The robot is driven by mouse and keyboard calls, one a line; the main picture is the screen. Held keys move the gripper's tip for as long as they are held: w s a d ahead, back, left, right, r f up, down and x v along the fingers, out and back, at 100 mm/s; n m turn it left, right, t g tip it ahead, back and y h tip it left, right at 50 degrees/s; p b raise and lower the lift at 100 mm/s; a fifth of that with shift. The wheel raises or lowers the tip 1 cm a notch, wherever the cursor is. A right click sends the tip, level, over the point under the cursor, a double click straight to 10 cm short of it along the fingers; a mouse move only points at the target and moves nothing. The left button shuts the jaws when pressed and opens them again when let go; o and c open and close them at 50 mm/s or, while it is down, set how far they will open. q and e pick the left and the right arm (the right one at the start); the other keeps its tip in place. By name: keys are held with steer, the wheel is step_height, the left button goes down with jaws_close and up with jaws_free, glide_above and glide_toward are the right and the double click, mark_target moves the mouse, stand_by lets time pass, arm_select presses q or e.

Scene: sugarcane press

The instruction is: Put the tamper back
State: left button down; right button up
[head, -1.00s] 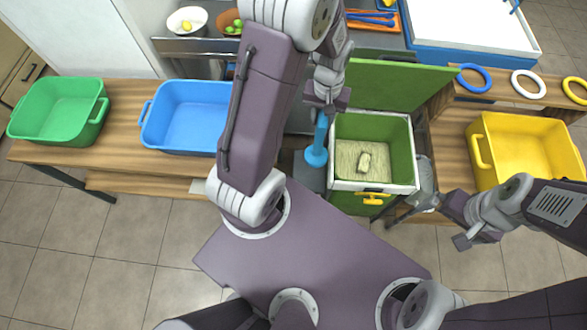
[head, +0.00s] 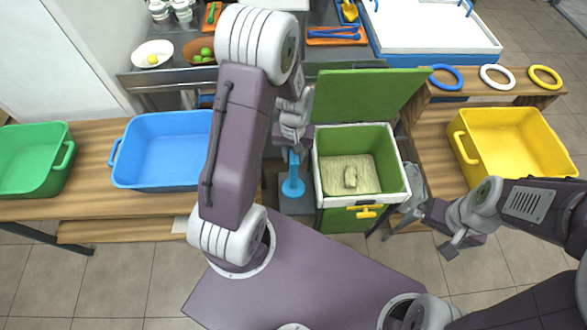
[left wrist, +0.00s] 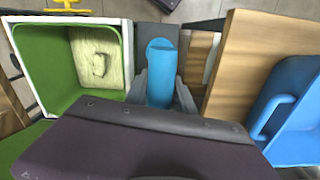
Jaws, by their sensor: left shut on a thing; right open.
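The blue tamper (head: 293,187) stands upright just left of the green box, its round foot at the small dark grey stand (head: 296,206). I cannot tell whether the foot touches the stand. My left gripper (head: 293,148) is shut on its upper part. In the left wrist view the blue tamper (left wrist: 162,75) shows between the two grey fingers (left wrist: 161,92). My right gripper (head: 440,232) is open and empty, in front of the yellow bin and right of the green box.
The green box (head: 330,150) has a white rim, an open lid (head: 365,93), a yellow handle (head: 365,211) and a pale block (head: 348,177) inside. Blue (head: 165,118) and green (head: 40,135) bins stand left. A yellow bin (head: 515,112) stands right, below several rings.

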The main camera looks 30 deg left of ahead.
arm_select(q)
step_height(320, 180, down, 4)
steer(key=shift+f+b, duration=0.1)
steer(key=shift+b, duration=0.2)
steer(key=shift+f, duration=0.15)
steer(key=c, duration=1.1)
jaws_free()
steer(key=shift+o, duration=0.2)
